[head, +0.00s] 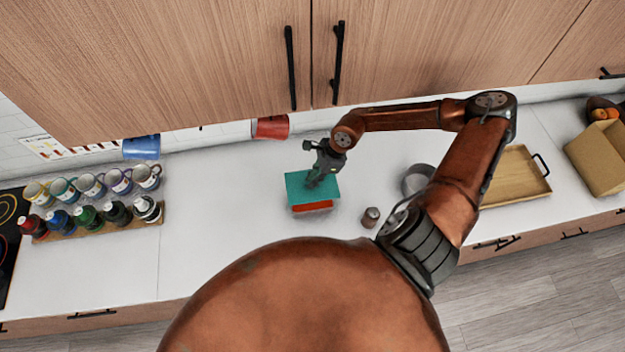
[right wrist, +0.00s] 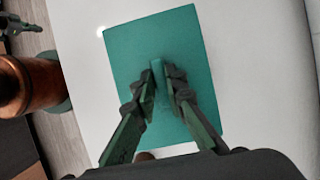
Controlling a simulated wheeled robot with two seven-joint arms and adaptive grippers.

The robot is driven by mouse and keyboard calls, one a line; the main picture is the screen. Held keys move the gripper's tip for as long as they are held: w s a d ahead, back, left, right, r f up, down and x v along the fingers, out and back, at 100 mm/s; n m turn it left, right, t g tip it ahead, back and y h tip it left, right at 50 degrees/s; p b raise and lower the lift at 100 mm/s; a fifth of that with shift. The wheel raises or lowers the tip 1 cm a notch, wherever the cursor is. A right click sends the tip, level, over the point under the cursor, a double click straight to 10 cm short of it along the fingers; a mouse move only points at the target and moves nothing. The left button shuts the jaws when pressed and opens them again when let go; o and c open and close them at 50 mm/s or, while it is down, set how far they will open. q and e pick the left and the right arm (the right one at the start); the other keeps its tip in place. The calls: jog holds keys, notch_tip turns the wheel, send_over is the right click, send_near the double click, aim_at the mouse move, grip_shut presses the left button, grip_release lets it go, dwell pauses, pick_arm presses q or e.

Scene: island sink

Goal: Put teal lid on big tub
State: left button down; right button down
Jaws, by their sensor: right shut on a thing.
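The teal lid (head: 297,184) is a flat square panel over the middle of the counter. My right gripper (head: 318,178) is above it, shut on a small raised part at its middle. The lid also shows in the right wrist view (right wrist: 130,45), with my right gripper's fingers (right wrist: 159,78) pinched together over it. A box-like thing with a red-orange front (head: 312,207), perhaps the big tub, shows just below the lid's near edge. The lid hides most of it, and I cannot tell if they touch.
Mugs (head: 90,186) and bottles (head: 88,217) stand at the left. A small jar (head: 371,216) and a grey round pot (head: 416,178) are to the right. A wooden tray (head: 516,178) and a cardboard box (head: 600,150) lie farther right. Counter left of the lid is clear.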

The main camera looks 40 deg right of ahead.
notch_tip(320, 180, down, 7)
jog(key=b, duration=0.5)
jog(key=shift+b, duration=0.35)
dwell(1.0)
jog(key=shift+f+b, duration=0.3)
jog(key=shift+b, duration=0.45)
dwell(0.7)
jog(key=c, duration=1.9)
grip_release()
jog(key=v, duration=0.6)
jog(key=shift+s+d+r, duration=0.1)
jog(key=shift+d+r, duration=0.05)
jog(key=shift+d, duration=0.05)
jog(key=shift+d+r, duration=0.1)
jog(key=shift+r, duration=0.4)
